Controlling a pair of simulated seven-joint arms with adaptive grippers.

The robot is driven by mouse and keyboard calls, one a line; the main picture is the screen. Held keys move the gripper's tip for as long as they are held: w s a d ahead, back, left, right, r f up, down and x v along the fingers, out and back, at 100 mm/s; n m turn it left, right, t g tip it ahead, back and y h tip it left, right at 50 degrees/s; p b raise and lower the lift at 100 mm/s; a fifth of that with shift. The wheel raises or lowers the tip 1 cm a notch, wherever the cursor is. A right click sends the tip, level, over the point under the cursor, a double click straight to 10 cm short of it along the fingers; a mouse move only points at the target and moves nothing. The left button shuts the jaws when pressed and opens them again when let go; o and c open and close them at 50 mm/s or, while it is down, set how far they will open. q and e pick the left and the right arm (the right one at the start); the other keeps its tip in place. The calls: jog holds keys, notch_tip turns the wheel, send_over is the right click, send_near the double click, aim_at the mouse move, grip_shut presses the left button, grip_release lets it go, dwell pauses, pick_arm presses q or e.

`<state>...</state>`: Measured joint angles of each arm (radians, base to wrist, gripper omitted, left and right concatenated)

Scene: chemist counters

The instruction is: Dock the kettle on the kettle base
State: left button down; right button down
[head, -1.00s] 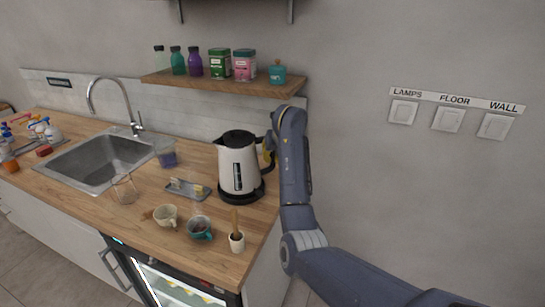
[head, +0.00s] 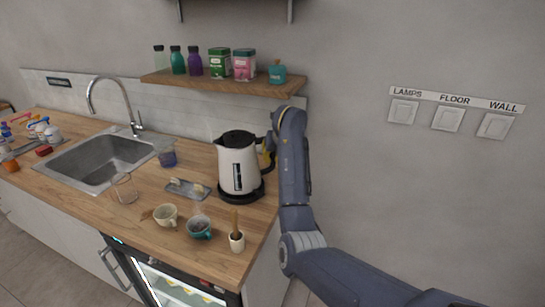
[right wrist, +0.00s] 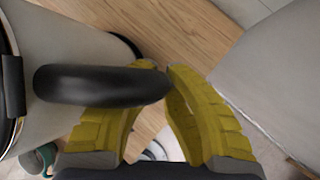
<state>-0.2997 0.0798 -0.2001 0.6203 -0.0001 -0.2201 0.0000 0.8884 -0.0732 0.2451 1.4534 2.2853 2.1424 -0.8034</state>
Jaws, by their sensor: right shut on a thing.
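The white kettle (head: 239,168) with a black lid stands upright at the right end of the counter. The black kettle base (head: 243,196) shows as a dark rim directly under it. I cannot tell whether the kettle is fully seated or slightly above the base. My right gripper (head: 267,152) is at the kettle's right side, mostly hidden by my own arm. In the right wrist view its yellow fingers (right wrist: 160,105) are shut on the black kettle handle (right wrist: 100,85). My left gripper is not in view.
A grey tray (head: 184,194), a cream cup (head: 166,215), a teal cup (head: 199,227) and a small white pot (head: 237,241) stand in front of the kettle. The sink (head: 100,160) is to the left. A shelf (head: 220,84) with jars hangs above. The counter's right edge is close.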

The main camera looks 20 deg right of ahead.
jog(key=shift+f, duration=0.3)
